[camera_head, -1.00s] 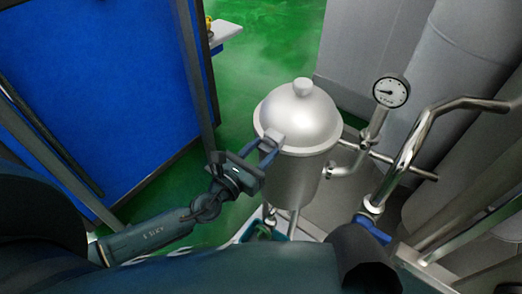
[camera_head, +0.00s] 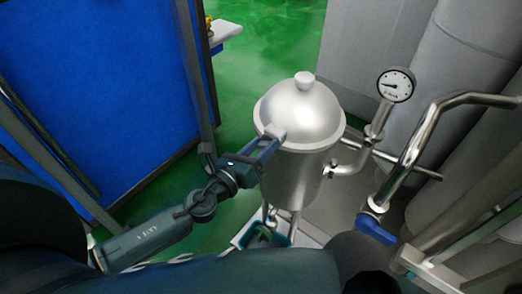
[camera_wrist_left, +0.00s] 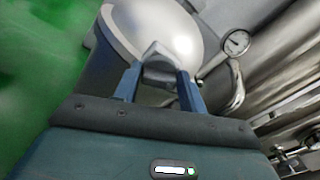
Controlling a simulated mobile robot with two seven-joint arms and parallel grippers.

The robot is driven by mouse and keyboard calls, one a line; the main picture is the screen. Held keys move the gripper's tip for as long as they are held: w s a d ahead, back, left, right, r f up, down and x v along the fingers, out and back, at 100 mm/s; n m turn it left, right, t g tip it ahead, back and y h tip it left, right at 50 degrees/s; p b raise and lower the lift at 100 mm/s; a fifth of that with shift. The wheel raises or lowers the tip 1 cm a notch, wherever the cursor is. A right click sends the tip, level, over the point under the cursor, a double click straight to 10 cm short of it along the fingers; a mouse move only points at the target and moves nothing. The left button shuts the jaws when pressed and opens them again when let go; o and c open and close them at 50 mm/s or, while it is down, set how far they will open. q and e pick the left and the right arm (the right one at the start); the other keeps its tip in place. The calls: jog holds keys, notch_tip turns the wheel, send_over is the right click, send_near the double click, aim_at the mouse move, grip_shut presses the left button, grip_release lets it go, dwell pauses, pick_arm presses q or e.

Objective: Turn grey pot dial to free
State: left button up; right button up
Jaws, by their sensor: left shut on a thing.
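The grey pot (camera_head: 293,175) stands upright in the middle of the head view, with a domed lid and a round knob on top. Its dial (camera_head: 275,137), a small grey block, sits at the lid's rim on the left side. My left gripper (camera_head: 266,147) is shut on the dial. In the left wrist view the two blue fingers (camera_wrist_left: 160,85) are on either side of the grey dial (camera_wrist_left: 158,64), below the dome (camera_wrist_left: 160,25). The fingers hide part of the dial. My right gripper does not show.
A pressure gauge (camera_head: 396,85) and steel pipes (camera_head: 412,150) stand right of the pot, with a blue valve handle (camera_head: 376,230) lower down. A blue panel (camera_head: 90,90) stands at the left. Green floor (camera_head: 265,60) is open behind the pot.

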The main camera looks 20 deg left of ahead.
pick_arm(q)
jog(key=shift+f+n+b, duration=0.1)
jog(key=shift+n+b, duration=0.2)
jog(key=shift+n, duration=0.7)
jog(key=n, duration=0.4)
jog(key=shift+a+n+b, duration=0.1)
jog(key=shift+n+b, duration=0.2)
jog(key=n, duration=0.3)
jog(key=shift+n+p, duration=0.4)
jog(key=shift+n, duration=1.1)
jog(key=shift+f, duration=0.1)
jog(key=o, duration=0.9)
